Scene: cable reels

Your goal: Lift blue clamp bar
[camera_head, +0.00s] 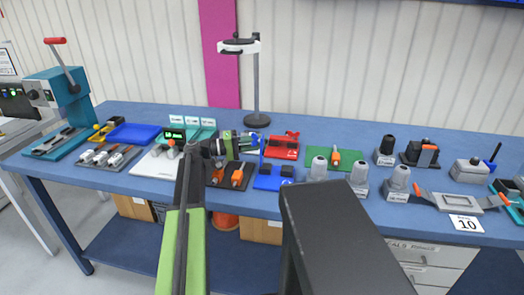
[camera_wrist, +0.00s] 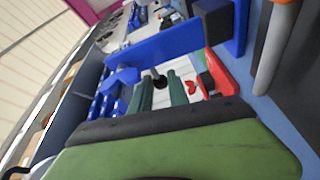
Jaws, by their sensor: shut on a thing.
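The blue clamp bar (camera_head: 262,152) stands up from a small blue base block (camera_head: 268,183) with black parts, near the front of the bench. My gripper (camera_head: 253,139) is at the bar's upper part in the head view and is shut on it. In the wrist view the blue bar (camera_wrist: 150,44) runs slantwise across the upper middle, beyond my green and black gripper part. The exact contact between the fingers and the bar is hidden. I cannot tell whether the bar's lower end is still joined to the base.
A red fixture (camera_head: 283,150) stands just behind and right of the base. A green plate (camera_head: 335,158) with an orange-topped part lies further right. Grey fixtures (camera_head: 318,170) crowd the right. A lamp stand (camera_head: 256,90) rises behind.

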